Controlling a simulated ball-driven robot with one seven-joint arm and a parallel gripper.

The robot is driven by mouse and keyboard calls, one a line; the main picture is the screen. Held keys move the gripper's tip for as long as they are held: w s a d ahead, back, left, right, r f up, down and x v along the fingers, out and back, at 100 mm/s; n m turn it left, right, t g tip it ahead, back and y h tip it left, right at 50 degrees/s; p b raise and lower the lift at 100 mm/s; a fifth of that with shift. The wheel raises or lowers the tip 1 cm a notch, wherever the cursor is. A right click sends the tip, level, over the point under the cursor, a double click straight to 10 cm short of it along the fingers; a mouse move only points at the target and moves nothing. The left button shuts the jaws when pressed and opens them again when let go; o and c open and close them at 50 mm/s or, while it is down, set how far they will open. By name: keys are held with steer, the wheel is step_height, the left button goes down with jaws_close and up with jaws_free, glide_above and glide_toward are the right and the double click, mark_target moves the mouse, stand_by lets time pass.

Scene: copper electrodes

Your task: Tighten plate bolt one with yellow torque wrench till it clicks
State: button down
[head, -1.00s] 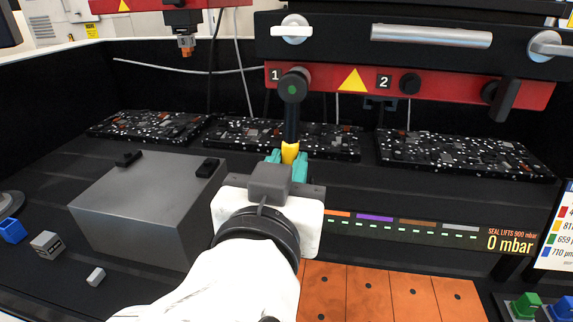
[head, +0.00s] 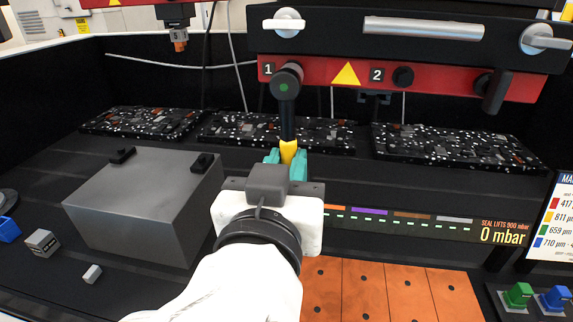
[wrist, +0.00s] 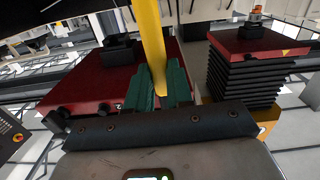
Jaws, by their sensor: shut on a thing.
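The torque wrench has a yellow grip (head: 288,151) and a dark shaft that rises to a round black head with a green dot (head: 285,85). The head covers the place of plate bolt one, beside the "1" label (head: 268,69) on the red bar (head: 330,74); whether it is seated cannot be seen. My gripper (head: 286,163), with teal fingers, is shut on the yellow grip from below. In the wrist view the yellow grip (wrist: 150,45) stands between the teal fingers (wrist: 160,88).
A grey metal block (head: 145,205) stands at left. Dark speckled slabs (head: 455,148) lie behind. Copper plates (head: 365,292) lie in front. A display (head: 500,234) reads 0 mbar.

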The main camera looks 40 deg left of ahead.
steer(key=shift+s+d+r, duration=0.1)
steer(key=shift+s+r, duration=0.05)
steer(key=shift+r, duration=0.05)
stand_by(0.3)
steer(key=shift+s+d, duration=0.25)
steer(key=shift+s, duration=0.15)
steer(key=p+v, duration=0.1)
steer(key=v, duration=0.4)
stand_by(0.6)
